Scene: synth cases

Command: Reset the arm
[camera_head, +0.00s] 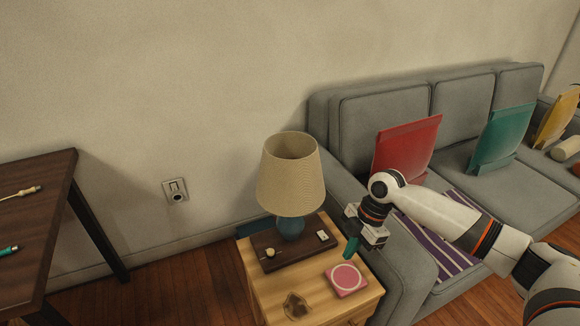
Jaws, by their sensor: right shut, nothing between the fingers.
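My right arm (440,219) comes in from the right in the head view, white with dark joints and orange rings. Its gripper (351,249) points down and to the left, above the right side of the wooden nightstand (317,305), close to the sofa's armrest. The gripper is shut and empty, with a teal colour at its fingertips. It appears apart from the things on the nightstand. My left gripper is out of view.
A pink box (346,279) lies below. The grey sofa (385,105) holds a red folder-like item (405,146). A dark table (40,215) stands left; floor between is clear.

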